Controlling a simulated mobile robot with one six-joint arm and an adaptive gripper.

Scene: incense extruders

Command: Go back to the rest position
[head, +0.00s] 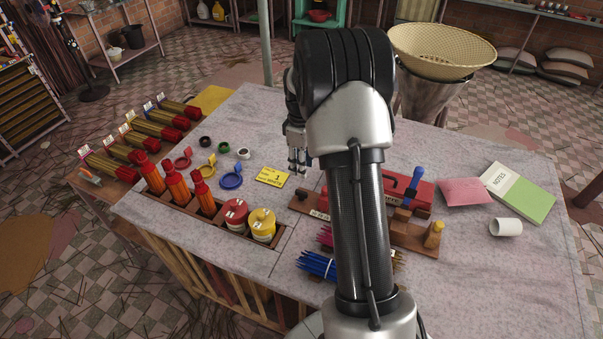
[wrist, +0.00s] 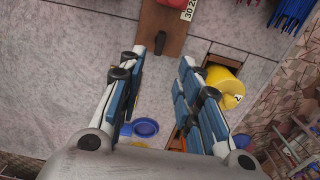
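My gripper (head: 297,160) hangs above the table (head: 490,265), near the yellow card (head: 272,177) and the left end of a wooden board (head: 303,203). In the wrist view the two fingers of my gripper (wrist: 166,70) are spread apart, with only table surface and part of the wooden board (wrist: 162,28) seen between and beyond them. It is open and holds nothing. My arm covers the middle of the table in the head view and hides part of the red box (head: 412,192).
Red-and-orange extruders (head: 177,187) and red (head: 235,212) and yellow (head: 262,224) canisters stand in a slotted rack at the left. Coloured rings (head: 231,181) lie behind them. Blue sticks (head: 317,265), a white cup (head: 506,227) and a notebook (head: 518,192) are on the table. The front right is clear.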

